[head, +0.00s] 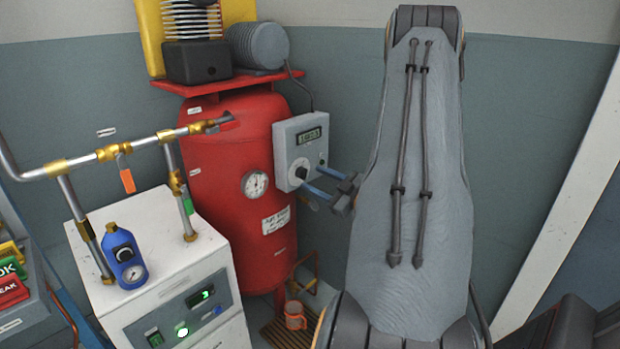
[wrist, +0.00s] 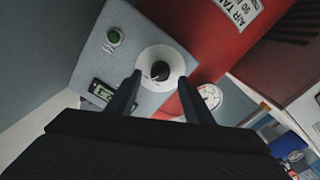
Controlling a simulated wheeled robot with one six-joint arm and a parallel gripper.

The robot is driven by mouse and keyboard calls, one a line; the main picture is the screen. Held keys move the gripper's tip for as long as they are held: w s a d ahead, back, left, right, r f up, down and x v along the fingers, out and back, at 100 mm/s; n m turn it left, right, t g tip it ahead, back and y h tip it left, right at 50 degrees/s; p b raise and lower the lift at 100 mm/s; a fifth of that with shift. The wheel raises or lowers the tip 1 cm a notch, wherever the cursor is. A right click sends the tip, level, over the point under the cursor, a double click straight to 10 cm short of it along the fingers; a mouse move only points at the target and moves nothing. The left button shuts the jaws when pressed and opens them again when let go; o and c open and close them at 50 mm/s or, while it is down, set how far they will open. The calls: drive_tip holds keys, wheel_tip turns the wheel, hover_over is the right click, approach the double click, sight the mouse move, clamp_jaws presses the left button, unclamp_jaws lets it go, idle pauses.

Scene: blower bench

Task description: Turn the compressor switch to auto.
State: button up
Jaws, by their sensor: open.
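The compressor switch is a black knob (head: 301,174) on the front of a grey control box (head: 287,135) fixed to the red tank. In the wrist view the knob (wrist: 160,71) sits on a round white dial (wrist: 150,57). My gripper (head: 312,178) is in front of the box with its fingers pointing at the knob. In the wrist view my gripper (wrist: 160,80) is open, one finger to each side of the knob in the picture, with nothing between them clearly held. Whether the fingertips touch the dial cannot be told. The dial's markings are too small to read.
A green button (wrist: 114,36) and a display (wrist: 100,91) share the box face. A pressure gauge (head: 255,184) is on the red tank (head: 225,165). A white cabinet (head: 165,262) with brass-fitted pipes stands at left.

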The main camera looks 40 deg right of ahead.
drive_tip(key=s, duration=0.4)
drive_tip(key=shift+d, duration=0.15)
drive_tip(key=shift+s, duration=0.1)
idle(0.3)
